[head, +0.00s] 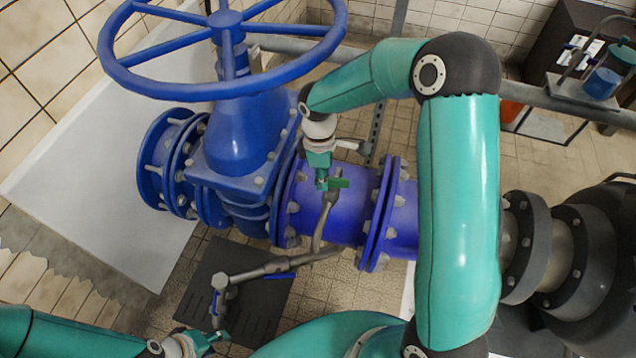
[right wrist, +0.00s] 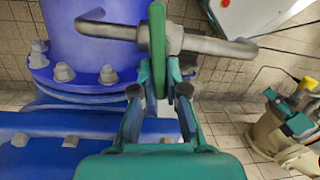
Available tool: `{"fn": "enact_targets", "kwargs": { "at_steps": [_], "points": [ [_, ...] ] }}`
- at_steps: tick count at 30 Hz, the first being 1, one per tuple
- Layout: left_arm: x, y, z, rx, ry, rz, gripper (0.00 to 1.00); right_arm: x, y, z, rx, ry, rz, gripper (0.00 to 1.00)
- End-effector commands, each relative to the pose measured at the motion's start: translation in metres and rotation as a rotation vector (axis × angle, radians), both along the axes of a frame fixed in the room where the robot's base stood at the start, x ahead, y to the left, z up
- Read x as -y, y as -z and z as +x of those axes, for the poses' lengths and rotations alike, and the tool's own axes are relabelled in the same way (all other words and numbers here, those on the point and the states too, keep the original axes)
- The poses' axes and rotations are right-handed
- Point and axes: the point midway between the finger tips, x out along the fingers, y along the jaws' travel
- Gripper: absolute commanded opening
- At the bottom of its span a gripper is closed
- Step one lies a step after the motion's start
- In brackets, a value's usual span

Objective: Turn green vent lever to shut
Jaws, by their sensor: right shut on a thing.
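The green vent lever (head: 338,183) sits on a thin grey pipe (head: 328,212) in front of the blue pipe. In the right wrist view the lever (right wrist: 158,45) stands across the grey pipe, which runs left and right of it. My right gripper (head: 323,178) is at the lever; in the right wrist view its two fingers (right wrist: 159,90) are on either side of the lever's near end, shut on it. Part of the lever is hidden by the gripper in the head view. My left gripper (head: 208,341) is low at the bottom edge, away from the lever; its fingers are too small to judge.
A large blue valve with a handwheel (head: 225,50) stands left of the lever. A lower grey pipe (head: 275,265) with blue handles (head: 215,302) runs above a dark floor plate (head: 228,285). A flanged blue pipe (head: 345,215) lies behind.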

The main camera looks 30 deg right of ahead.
Motion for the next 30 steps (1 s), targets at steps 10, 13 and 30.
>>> {"fn": "enact_targets", "kwargs": {
  "at_steps": [10,13,30],
  "points": [
    [0.0000,0.0039,0.0000,0.000,0.000,0.000,0.40,0.0112,-0.0028,-0.0003,-0.020,0.179,-0.028,0.00],
    [0.0000,0.0044,0.0000,0.000,0.000,0.000,0.40,0.0112,-0.0028,-0.0004,-0.023,0.202,-0.029,0.00],
    [0.0000,0.0045,0.0000,0.000,0.000,0.000,0.40,0.0108,-0.0025,-0.0013,-0.027,0.220,-0.030,0.26]
  ]
}}
